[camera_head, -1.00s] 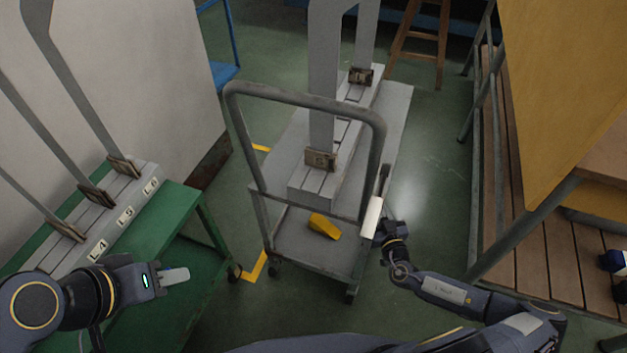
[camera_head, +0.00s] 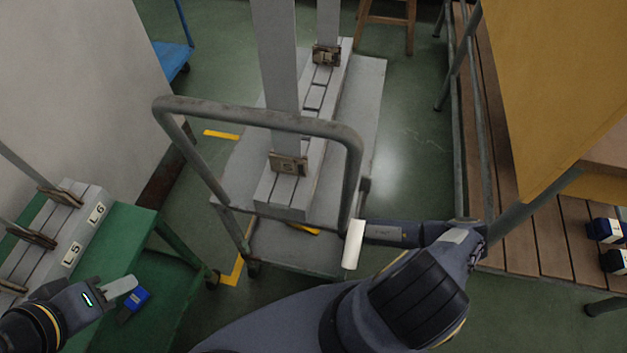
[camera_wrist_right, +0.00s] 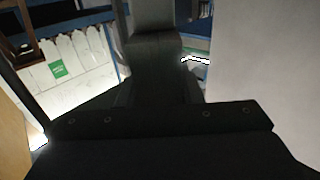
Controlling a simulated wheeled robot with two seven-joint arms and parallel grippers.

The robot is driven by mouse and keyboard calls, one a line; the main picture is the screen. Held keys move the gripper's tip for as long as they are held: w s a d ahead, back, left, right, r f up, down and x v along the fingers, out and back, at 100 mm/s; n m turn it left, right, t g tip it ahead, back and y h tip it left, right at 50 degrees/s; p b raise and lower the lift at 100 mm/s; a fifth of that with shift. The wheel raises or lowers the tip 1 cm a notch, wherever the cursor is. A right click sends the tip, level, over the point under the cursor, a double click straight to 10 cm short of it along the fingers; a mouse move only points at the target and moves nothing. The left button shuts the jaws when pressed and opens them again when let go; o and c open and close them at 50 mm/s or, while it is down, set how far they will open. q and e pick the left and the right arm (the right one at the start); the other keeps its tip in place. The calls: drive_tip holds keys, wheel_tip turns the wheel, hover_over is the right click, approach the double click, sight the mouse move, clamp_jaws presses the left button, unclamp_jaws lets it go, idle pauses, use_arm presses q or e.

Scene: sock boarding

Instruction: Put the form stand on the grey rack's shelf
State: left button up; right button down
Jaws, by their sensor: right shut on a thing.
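The form stand (camera_head: 287,193) is a long grey slotted base with two tall flat grey uprights in brown clamps. It lies on the grey trolley's top deck (camera_head: 362,130). My right gripper (camera_head: 357,232) is low at the right post of the trolley's handle, shut on what looks like a white grip (camera_head: 353,246) there; its fingers are mostly hidden. In the right wrist view a dark shape fills the middle. My left gripper (camera_head: 122,287) is over the green bench, empty; only one pale finger shows clearly. I cannot make out a grey rack's shelf.
A similar stand labelled L5 and L6 (camera_head: 62,232) is on the green bench (camera_head: 130,225) at left. A slatted wooden platform (camera_head: 510,190) with grey pipes and a yellow panel (camera_head: 550,80) flanks the right. Green floor (camera_head: 415,150) lies open between trolley and platform.

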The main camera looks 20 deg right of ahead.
drive_tip(key=shift+f, duration=0.3)
drive_tip(key=shift+f, duration=0.15)
drive_tip(key=c, duration=1)
unclamp_jaws()
drive_tip(key=shift+s+d+r, duration=0.1)
drive_tip(key=shift+s+r, duration=0.05)
drive_tip(key=shift+r, duration=0.05)
drive_tip(key=s, duration=0.4)
drive_tip(key=s+d+p, duration=0.1)
drive_tip(key=s, duration=0.6)
drive_tip(key=shift+s+d, duration=0.25)
drive_tip(key=shift+s, duration=0.05)
